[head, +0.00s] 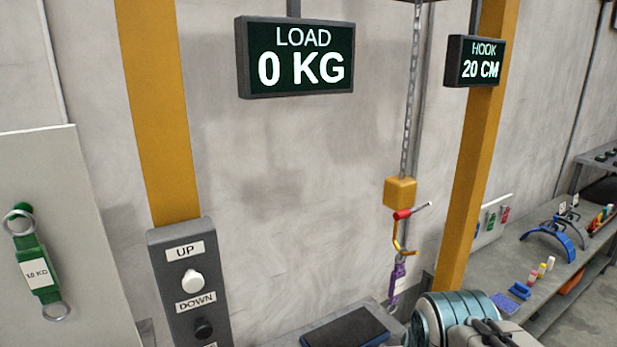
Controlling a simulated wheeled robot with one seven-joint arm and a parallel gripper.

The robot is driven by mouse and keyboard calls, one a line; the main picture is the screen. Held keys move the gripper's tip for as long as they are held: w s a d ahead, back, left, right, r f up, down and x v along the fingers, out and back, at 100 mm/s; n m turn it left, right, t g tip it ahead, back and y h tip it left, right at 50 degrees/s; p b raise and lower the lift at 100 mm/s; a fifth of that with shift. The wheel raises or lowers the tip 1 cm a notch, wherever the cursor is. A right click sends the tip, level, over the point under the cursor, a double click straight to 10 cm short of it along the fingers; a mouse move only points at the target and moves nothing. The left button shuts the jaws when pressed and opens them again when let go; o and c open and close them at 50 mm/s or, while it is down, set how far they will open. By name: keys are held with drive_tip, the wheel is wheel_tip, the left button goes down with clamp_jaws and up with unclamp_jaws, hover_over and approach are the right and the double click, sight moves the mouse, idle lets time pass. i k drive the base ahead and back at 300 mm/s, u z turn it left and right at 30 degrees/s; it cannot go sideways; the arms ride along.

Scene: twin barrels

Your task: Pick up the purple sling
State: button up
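The purple sling (398,279) is in the head view, right of centre. It hangs upright below the orange hook (400,242), its upper end at the hook. It has a pale label and a metal ring at its lower end. What looks like my gripper (490,334), dark and partly cut off, shows at the bottom edge, right of and below the sling and apart from it. Its fingertips are not clear, so I cannot tell whether it is open or shut.
A teal ribbed barrel (455,312) stands right of the sling. A yellow post (480,150) rises behind it. A control box (188,290) with UP and DOWN buttons stands left. A green 10 KG sling (37,265) hangs on a panel. Displays read LOAD 0 KG (297,58) and HOOK 20 CM (476,62).

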sight(398, 276)
drive_tip(key=u, duration=0.05)
drive_tip(key=k, duration=0.5)
drive_tip(key=z, duration=1.3)
drive_tip(key=i, duration=1.75)
drive_tip(key=u, duration=0.75)
drive_tip(key=i, duration=0.25)
drive_tip(key=u, duration=0.4)
